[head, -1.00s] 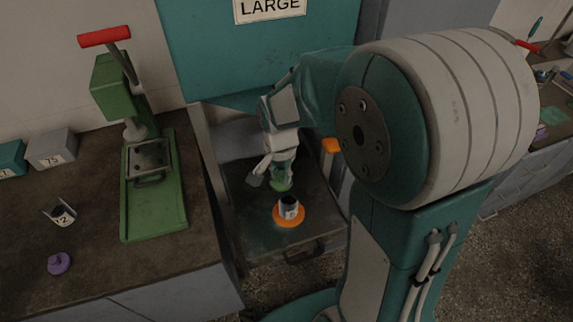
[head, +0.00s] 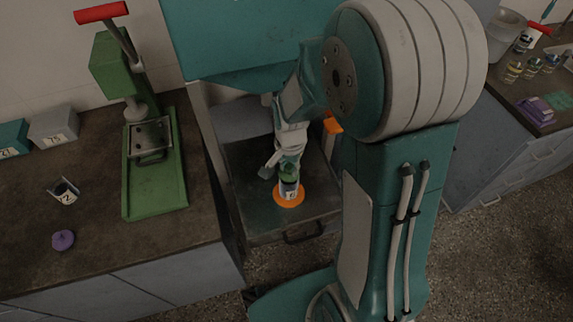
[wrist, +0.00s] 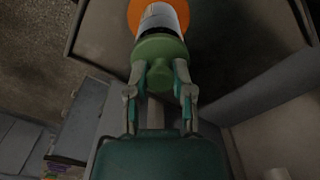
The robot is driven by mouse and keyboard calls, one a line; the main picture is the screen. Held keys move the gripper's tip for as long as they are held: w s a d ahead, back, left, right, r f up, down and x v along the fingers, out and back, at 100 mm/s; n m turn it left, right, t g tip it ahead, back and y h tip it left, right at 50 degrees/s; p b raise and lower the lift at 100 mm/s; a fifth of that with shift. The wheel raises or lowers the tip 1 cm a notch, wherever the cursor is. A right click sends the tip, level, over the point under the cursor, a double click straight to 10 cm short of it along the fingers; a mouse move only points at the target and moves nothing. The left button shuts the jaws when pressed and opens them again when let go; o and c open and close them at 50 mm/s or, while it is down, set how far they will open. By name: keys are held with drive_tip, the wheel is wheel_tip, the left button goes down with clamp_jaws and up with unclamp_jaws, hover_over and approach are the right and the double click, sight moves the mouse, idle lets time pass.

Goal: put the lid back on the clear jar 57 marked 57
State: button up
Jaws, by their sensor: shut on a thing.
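A jar (head: 289,190) with a white label stands upright on an orange disc (head: 297,203) on the dark tray below the teal machine. Its label is too small to read surely. My gripper (head: 287,168) is shut on a green lid (head: 288,174) right above the jar's mouth. In the wrist view the fingers grip the green lid (wrist: 160,58), and the jar (wrist: 160,15) shows just beyond it. The lid covers the mouth from view; I cannot tell whether it touches the rim.
An open jar (head: 64,192) and a purple lid (head: 63,240) are on the left bench. A green lever press (head: 152,165) stands beside them, with numbered boxes (head: 54,126) behind. The machine's frame closes in on the tray. Several jars (head: 530,68) stand on the right bench.

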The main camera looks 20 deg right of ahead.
drive_tip(key=shift+d, duration=0.25)
drive_tip(key=shift+a, duration=0.65)
drive_tip(key=shift+r, duration=0.1)
drive_tip(key=shift+d, duration=0.3)
idle(0.4)
drive_tip(key=shift+f, duration=0.2)
idle(0.7)
drive_tip(key=o, duration=0.9)
drive_tip(key=o, duration=0.4)
